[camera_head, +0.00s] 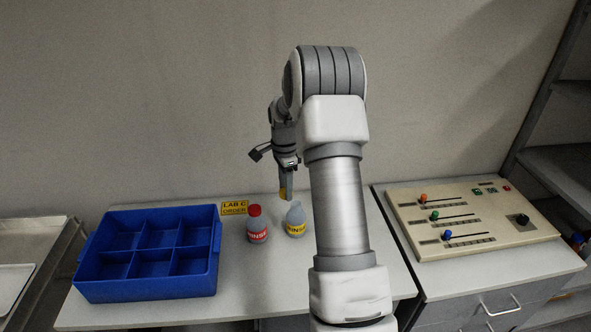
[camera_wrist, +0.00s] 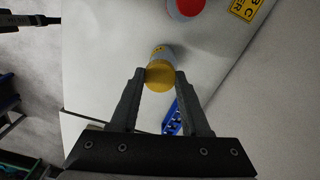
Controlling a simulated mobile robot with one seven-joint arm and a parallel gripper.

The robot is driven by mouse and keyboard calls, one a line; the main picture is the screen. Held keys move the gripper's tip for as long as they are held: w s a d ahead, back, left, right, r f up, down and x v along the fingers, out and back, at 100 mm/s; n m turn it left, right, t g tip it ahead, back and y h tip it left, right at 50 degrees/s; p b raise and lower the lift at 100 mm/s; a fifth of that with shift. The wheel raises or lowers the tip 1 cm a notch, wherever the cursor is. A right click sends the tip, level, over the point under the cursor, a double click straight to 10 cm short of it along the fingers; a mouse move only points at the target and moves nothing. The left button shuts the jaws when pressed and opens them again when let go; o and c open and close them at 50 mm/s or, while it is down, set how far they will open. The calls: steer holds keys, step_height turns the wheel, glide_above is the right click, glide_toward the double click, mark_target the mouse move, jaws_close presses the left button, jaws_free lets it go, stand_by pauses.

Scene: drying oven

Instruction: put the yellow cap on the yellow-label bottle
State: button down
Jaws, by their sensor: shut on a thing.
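The yellow cap (camera_head: 282,194) is between the fingertips of my gripper (camera_head: 287,193), which is shut on it. The yellow-label bottle (camera_head: 296,224) stands upright on the table with no cap on its neck. In the head view the cap is above and slightly left of the bottle's neck, apart from it. In the wrist view the cap (camera_wrist: 159,77) sits between the fingertips of my gripper (camera_wrist: 160,78). It covers part of the yellow-label bottle (camera_wrist: 163,51) beyond it.
A red-capped bottle (camera_head: 257,228) stands just left of the yellow-label bottle. A yellow sign (camera_head: 234,208) is behind it. A blue divided crate (camera_head: 150,287) fills the table's left. A control panel (camera_head: 470,218) with sliders sits on the cabinet at the right.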

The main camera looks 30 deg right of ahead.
mark_target(296, 204)
steer(key=shift+w+d+f+m+b, duration=0.1)
steer(key=shift+d+f+m+b, duration=0.8)
steer(key=shift+f, duration=0.3)
steer(key=shift+w+d+f+m+b, duration=0.1)
steer(key=shift+d+f+m+b, duration=0.65)
steer(key=shift+d+f, duration=0.35)
steer(key=shift+a+f+b, duration=0.2)
steer(key=shift+f+b, duration=0.05)
steer(key=shift+b, duration=0.1)
stand_by(0.9)
stand_by(0.4)
jaws_free()
stand_by(0.3)
